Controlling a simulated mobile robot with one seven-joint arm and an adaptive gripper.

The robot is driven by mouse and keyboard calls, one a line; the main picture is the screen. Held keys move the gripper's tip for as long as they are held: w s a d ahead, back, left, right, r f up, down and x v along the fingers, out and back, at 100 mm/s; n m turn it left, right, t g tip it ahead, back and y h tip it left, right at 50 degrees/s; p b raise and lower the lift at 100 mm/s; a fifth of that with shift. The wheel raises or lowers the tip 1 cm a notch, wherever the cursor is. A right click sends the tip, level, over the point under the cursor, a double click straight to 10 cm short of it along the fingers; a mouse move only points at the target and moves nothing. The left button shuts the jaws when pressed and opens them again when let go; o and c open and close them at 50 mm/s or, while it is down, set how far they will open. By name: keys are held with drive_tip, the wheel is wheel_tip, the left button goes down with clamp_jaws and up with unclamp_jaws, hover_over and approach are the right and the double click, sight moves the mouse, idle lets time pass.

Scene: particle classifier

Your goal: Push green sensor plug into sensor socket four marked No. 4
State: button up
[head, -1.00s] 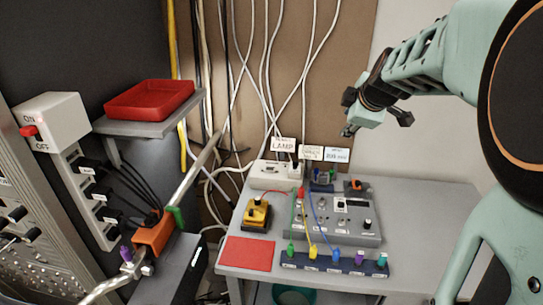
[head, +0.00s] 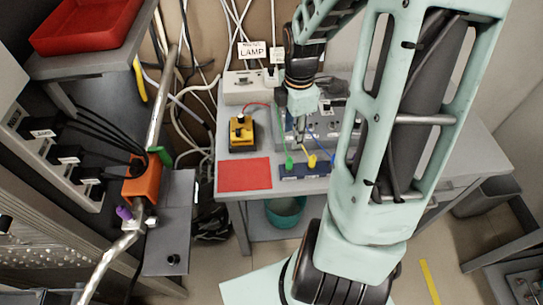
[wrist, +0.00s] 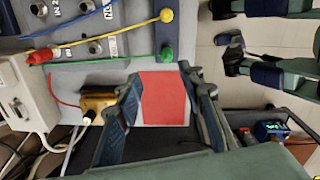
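The green sensor plug (head: 289,163) stands in the left end of the dark blue plug rack (head: 305,172) at the table's front. It also shows in the wrist view (wrist: 166,54), just beyond my fingertips. My gripper (head: 299,138) points down above the rack, close to the green plug. In the wrist view my gripper (wrist: 161,76) is open and empty, its fingers apart with the red mat showing between them. The grey control panel (wrist: 75,55) carries round metal sockets (wrist: 95,47). I cannot tell which is No. 4. My arm hides most of the panel in the head view.
A yellow plug (head: 312,161) stands right of the green one, with cables nearby. The red mat (head: 244,174) and yellow button box (head: 242,133) lie left. A white lamp box (head: 246,87) stands behind. A red tray (head: 85,25) sits upper left.

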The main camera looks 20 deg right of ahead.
sight(289, 159)
drive_tip(key=f, duration=0.3)
drive_tip(key=f+b, duration=0.1)
drive_tip(key=f, duration=0.7)
drive_tip(key=shift+s+a+f+b, duration=0.25)
drive_tip(key=shift+s+a+b, duration=0.1)
clamp_jaws()
drive_tip(key=shift+r, duration=0.1)
